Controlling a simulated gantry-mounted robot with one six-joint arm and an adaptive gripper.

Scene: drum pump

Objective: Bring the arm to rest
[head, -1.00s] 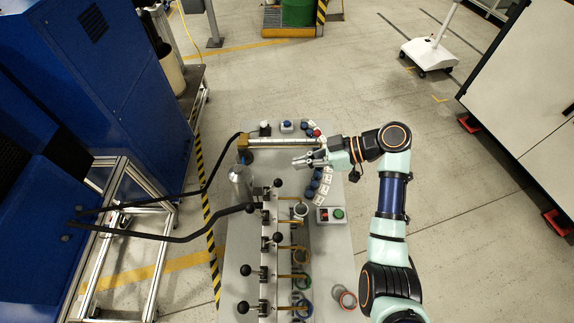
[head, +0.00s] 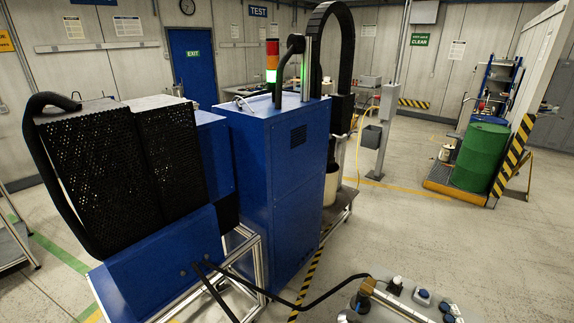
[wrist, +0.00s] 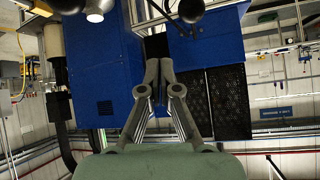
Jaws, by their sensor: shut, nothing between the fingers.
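My gripper (wrist: 159,75) shows in the wrist view, its two grey fingers drawn together with nothing between them. It points toward blue machine cabinets (wrist: 105,80). The arm and gripper are out of the head view. The near end of the pump bench (head: 425,292) shows at the bottom right of the head view, with a few small devices on it. The green drum (head: 480,155) stands at the far right of the head view.
In the head view a blue cabinet (head: 275,180) and a black mesh-covered machine (head: 120,165) fill the left and middle. Black hoses run from the machine to the bench. A striped barrier (head: 512,155) stands by the drum.

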